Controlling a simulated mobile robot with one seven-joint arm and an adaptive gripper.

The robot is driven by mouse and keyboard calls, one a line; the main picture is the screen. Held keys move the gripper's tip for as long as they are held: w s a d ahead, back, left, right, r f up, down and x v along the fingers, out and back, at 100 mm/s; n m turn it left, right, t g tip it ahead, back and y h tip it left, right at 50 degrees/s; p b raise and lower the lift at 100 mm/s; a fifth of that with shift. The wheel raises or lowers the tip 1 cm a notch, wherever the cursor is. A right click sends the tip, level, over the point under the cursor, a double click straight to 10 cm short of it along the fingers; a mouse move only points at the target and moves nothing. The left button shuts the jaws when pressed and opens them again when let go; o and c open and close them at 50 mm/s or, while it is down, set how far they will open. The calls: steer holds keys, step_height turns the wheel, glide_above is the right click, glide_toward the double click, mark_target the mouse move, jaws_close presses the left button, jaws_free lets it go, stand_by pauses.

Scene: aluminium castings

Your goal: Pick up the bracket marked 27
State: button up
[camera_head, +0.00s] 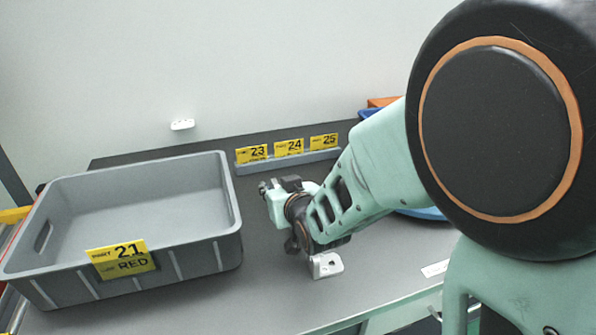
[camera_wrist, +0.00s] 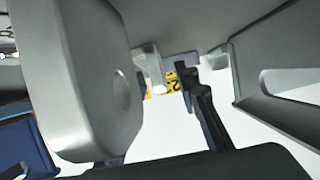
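A small pale metal bracket (camera_head: 326,265) with a hole in its flat foot is on the dark table, near the front edge. No number 27 is readable on it. My gripper (camera_head: 298,243) is low over the table, right beside the bracket's upper part, and partly covers it. In the wrist view a large rounded grey metal part (camera_wrist: 90,75) fills the left, very close. A dark finger of my gripper (camera_wrist: 205,112) shows to its right, with a visible gap between them. The other finger is mostly hidden, so the grip is unclear.
A grey bin (camera_head: 230,215) labelled 21 RED stands left of my gripper. A low rack (camera_head: 285,163) with yellow labels 23, 24 and 25 is behind. A white card (camera_head: 435,268) lies at the right. A small white fitting (camera_head: 182,124) is at the back wall.

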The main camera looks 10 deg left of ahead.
jaws_close()
steer(key=shift+r, duration=0.1)
